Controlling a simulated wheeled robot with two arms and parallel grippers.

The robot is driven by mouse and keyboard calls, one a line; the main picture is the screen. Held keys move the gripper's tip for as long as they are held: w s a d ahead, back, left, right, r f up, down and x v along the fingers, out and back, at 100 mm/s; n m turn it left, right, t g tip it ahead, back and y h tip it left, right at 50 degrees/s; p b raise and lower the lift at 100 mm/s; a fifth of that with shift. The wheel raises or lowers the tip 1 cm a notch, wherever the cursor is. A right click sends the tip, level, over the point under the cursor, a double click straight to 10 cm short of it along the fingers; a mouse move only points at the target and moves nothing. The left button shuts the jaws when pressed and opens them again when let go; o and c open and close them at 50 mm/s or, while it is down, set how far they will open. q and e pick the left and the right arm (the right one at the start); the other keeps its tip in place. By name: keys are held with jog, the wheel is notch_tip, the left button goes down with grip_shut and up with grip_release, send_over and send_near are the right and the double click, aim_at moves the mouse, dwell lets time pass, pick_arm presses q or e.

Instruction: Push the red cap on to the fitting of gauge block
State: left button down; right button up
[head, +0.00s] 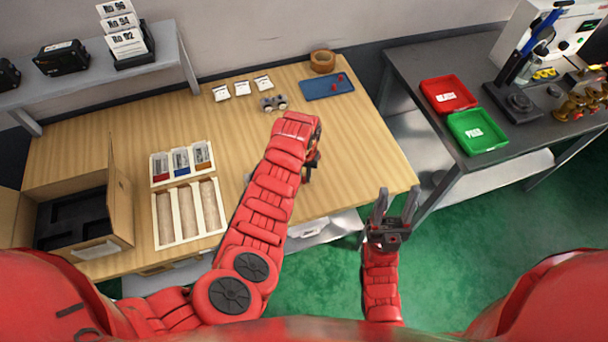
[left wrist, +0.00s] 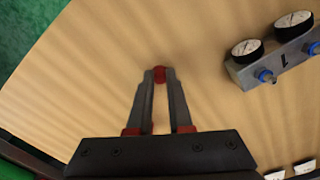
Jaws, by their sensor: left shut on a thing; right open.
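The gauge block (head: 273,103) stands on the wooden table beyond my left arm. In the left wrist view the gauge block (left wrist: 272,62) is at the upper right, a grey bar with two round white dials. Blue-ringed fittings (left wrist: 265,76) stick out of its near side. My left gripper (left wrist: 159,82) is shut on the red cap (left wrist: 159,74), held at its fingertips, apart from the block and to its left in that view. In the head view my left arm mostly hides this gripper and the cap. My right gripper (head: 393,205) is open and empty, off the table's front right.
White cards (head: 243,89) lie at the back. Sorting trays (head: 160,224) and an open box (head: 120,205) are at left. Red (head: 447,94) and green bins (head: 477,132) stand on the right bench.

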aim_at(304, 178)
pick_arm(q)
jog(key=shift+r+p, duration=0.8)
jog(key=shift+r, duration=0.35)
dwell(0.7)
jog(key=shift+r+p, duration=0.55)
jog(key=shift+r, duration=0.2)
jog(key=shift+r+p, duration=0.55)
jog(key=shift+r, duration=0.6)
